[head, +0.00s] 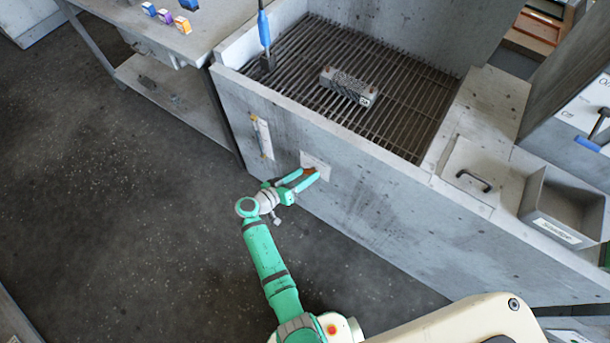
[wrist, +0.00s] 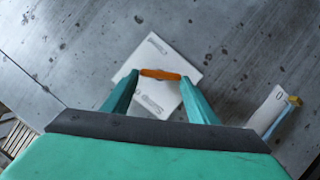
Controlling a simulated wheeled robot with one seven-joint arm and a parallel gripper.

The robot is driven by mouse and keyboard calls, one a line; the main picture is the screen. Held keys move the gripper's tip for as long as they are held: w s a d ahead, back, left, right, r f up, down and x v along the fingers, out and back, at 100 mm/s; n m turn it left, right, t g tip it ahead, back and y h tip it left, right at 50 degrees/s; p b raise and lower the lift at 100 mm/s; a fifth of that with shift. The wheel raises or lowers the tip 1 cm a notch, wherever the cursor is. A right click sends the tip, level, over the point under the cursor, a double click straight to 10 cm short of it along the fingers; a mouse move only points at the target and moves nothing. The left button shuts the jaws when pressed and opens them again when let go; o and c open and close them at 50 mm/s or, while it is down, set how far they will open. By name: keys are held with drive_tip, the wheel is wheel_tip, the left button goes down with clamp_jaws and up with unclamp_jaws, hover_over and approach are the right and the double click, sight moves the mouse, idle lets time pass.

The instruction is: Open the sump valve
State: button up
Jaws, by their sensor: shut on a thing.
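The sump valve shows as a small orange handle (wrist: 160,75) in front of a white label plate (wrist: 148,92) on the grey front wall of the housing. In the head view the handle (head: 311,171) is mostly covered by my fingers, and the plate (head: 318,162) shows behind them. My gripper (head: 307,177) is at the front wall with its two green fingers on either side of the handle. In the wrist view my gripper (wrist: 160,80) is shut on the orange handle, one fingertip at each end. The lettering on the plate is only partly readable.
A gauge strip (head: 263,138) is on the wall left of the plate. Above is a grate (head: 390,95) with a grey block (head: 348,86) and a blue-handled tool (head: 264,35). A bin (head: 560,208) stands right. The floor left is clear.

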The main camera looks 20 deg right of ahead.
drive_tip(key=n, duration=0.1)
drive_tip(key=n+g+h, duration=0.1)
drive_tip(key=n+h, duration=0.1)
drive_tip(key=n, duration=0.1)
drive_tip(key=shift+w+a+f, duration=0.25)
drive_tip(key=shift+f, duration=0.05)
drive_tip(key=n+h, duration=0.1)
drive_tip(key=n, duration=0.1)
drive_tip(key=f+n+h, duration=0.1)
drive_tip(key=n, duration=0.1)
drive_tip(key=shift+n+g+h, duration=0.3)
drive_tip(key=shift+n, duration=0.1)
idle(0.3)
drive_tip(key=o, duration=1)
drive_tip(key=shift+o, duration=0.2)
drive_tip(key=shift+a, duration=0.1)
drive_tip(key=v, duration=1)
drive_tip(key=shift+a, duration=0.3)
